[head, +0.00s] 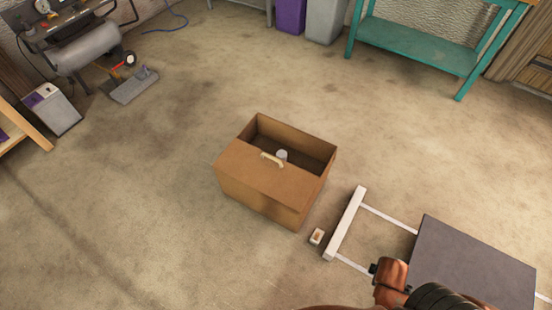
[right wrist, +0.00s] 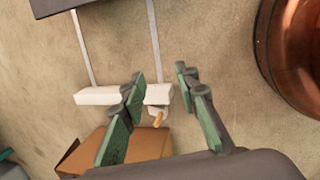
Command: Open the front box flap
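A brown cardboard box (head: 265,208) stands on the floor in the middle of the head view. Its front flap (head: 250,171) lies across the near half of the top, with a cream handle (head: 272,159) at the flap's inner edge. The far half is open, and a pale cylinder (head: 282,154) shows inside it. Part of the box (right wrist: 150,146) shows low in the right wrist view, partly hidden by my gripper. My right gripper (right wrist: 159,74) is open with nothing between its green-padded fingers, and appears above the floor near the box. My left gripper is in neither view.
A white bar (head: 345,224) with two rails joins a dark grey panel (head: 475,262), right of the box. A teal bench (head: 420,45) and compressor (head: 90,45) stand farther back. Floor left of the box is clear.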

